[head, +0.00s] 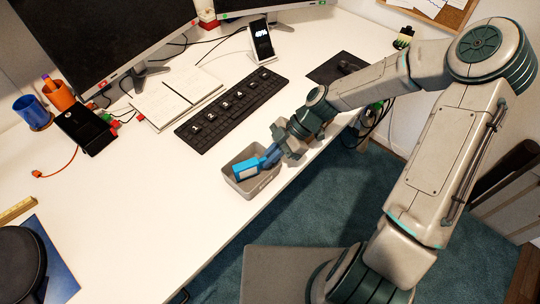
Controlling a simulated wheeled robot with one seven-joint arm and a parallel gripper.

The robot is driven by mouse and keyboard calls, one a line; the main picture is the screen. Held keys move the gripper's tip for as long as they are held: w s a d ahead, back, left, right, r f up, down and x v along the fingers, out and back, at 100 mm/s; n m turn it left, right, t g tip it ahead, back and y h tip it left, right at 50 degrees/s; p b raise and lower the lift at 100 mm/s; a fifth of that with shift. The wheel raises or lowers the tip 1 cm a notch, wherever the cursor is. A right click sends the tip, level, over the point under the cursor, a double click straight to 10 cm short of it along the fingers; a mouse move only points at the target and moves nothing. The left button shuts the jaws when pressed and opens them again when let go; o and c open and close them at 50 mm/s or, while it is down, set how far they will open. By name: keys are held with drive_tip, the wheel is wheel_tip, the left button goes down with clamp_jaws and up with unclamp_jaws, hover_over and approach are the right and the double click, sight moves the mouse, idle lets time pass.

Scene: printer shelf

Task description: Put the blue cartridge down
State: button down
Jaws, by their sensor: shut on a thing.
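The blue cartridge (245,169) is in the head view, at the grey tray near the table's front edge. It has a light label on its side. My gripper (270,156) reaches in from the right and is shut on the cartridge's right end. The cartridge is over or inside the open grey tray (264,183); I cannot tell whether it touches the tray's floor. The fingers hide part of the cartridge and the tray's right side.
A black keyboard (232,109) lies behind the tray, with an open notebook (176,97) beyond it. A phone on a stand (261,40) and monitors stand at the back. Blue and orange cups (58,95) are at the left. The white table (130,210) is clear left of the tray.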

drive_tip(key=shift+f, duration=0.2)
drive_tip(key=c, duration=1.5)
unclamp_jaws()
drive_tip(key=shift+c, duration=0.2)
drive_tip(key=shift+r, duration=0.15)
